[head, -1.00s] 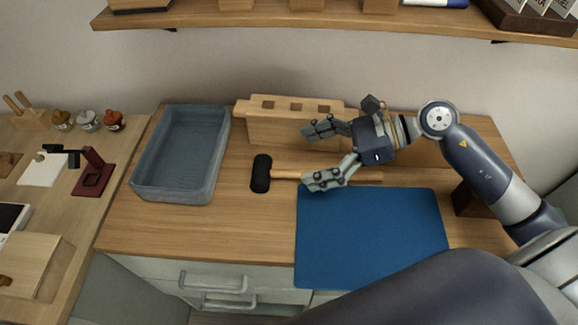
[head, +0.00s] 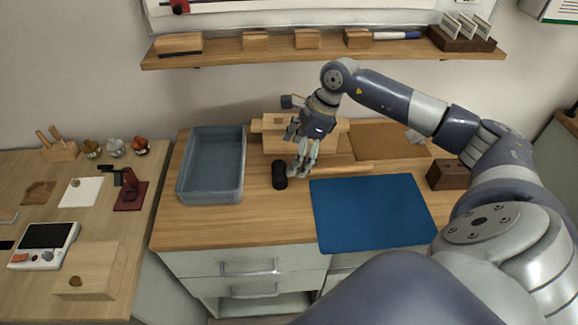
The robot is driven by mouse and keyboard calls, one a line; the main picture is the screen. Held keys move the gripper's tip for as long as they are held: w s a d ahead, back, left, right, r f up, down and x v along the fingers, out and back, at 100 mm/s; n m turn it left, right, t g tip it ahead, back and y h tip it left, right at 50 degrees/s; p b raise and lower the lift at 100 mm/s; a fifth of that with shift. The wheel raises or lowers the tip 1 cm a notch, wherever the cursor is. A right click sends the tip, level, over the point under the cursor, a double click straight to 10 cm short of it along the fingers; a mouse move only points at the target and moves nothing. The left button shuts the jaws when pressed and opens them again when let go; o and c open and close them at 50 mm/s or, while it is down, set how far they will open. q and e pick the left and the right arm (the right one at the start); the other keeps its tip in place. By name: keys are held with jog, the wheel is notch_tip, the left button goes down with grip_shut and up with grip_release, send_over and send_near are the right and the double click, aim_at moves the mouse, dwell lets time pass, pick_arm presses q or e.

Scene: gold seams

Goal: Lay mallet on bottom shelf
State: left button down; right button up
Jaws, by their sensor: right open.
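The mallet lies on the wooden worktop, with its black head (head: 279,175) at the left and its pale wooden handle (head: 345,169) reaching right, behind the blue mat. My right gripper (head: 301,169) is open, with its fingers pointing down at the handle just right of the head. The fingers hide part of the handle, and I cannot tell whether they touch it. A wooden wall shelf (head: 225,53) runs above the worktop. Below the drawers is an open compartment (head: 265,306), partly cut off by the frame. My left gripper is not in view.
A grey-blue tray (head: 241,185) stands left of the mallet. A slotted wooden rack (head: 272,140) stands behind my gripper. The blue mat (head: 372,215) lies flat in front. A dark wooden block (head: 447,175) stands at right. Blocks, a marker and card holders occupy the wall shelf.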

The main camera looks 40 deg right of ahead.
aim_at(283, 170)
jog(key=shift+w+a+f, duration=0.15)
jog(key=shift+a+f, duration=0.05)
jog(key=shift+f, duration=0.35)
jog(key=shift+w+a+f, duration=0.1)
jog(key=shift+f, duration=0.2)
jog(key=shift+a+f, duration=0.2)
jog(key=p+x, duration=0.2)
jog(key=x, duration=0.2)
jog(key=shift+w+a+f, duration=0.1)
jog(key=shift+w+f, duration=0.05)
jog(key=shift+w, duration=0.05)
jog(key=shift+f, duration=0.25)
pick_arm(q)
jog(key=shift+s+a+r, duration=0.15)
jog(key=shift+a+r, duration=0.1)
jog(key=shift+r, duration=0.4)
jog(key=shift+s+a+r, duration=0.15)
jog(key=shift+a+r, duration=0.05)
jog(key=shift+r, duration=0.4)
pick_arm(e)
jog(key=shift+c, duration=1.1)
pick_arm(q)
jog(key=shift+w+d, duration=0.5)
pick_arm(e)
jog(key=c, duration=1.2)
jog(key=shift+r, duration=0.1)
